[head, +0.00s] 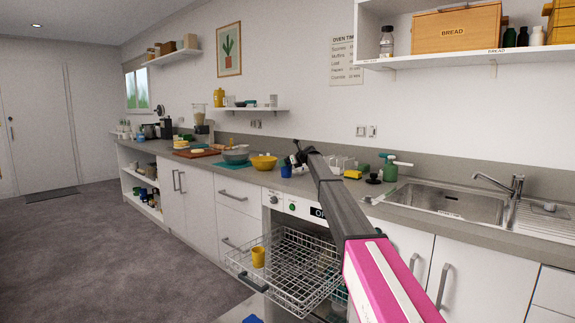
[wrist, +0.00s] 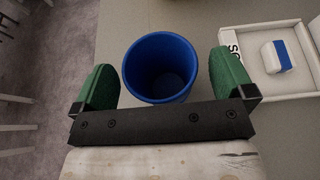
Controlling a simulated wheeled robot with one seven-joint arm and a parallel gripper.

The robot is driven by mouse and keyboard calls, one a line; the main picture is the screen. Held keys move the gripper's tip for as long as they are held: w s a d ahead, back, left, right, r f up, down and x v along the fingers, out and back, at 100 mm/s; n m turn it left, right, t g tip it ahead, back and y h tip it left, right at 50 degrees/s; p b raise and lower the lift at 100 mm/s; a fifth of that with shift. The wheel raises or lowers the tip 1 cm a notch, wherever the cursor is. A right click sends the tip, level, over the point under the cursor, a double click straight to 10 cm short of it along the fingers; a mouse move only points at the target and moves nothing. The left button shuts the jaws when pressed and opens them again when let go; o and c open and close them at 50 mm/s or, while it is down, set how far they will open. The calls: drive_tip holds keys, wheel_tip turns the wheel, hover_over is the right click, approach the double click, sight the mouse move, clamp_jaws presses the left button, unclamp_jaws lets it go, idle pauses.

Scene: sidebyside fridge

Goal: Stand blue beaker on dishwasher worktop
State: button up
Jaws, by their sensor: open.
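The blue beaker (wrist: 160,68) stands upright on the grey dishwasher worktop (wrist: 110,45), its open mouth facing the wrist camera. In the head view the beaker (head: 286,171) is small, near the worktop's front edge above the dishwasher. My gripper (wrist: 160,82) is open, with one green finger on each side of the beaker and a gap on both sides. In the head view my gripper (head: 296,160) is at the beaker, partly hidden by my arm. The beaker's base is hidden in the wrist view.
A white tray (wrist: 254,85) with a blue-and-white item lies right of the beaker. A yellow bowl (head: 263,162) stands to the left. Below, the dishwasher's wire rack (head: 290,270) is pulled out and holds a yellow cup (head: 258,257). The sink (head: 445,203) is to the right.

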drive_tip(key=v, duration=1.1)
drive_tip(key=shift+r, duration=0.2)
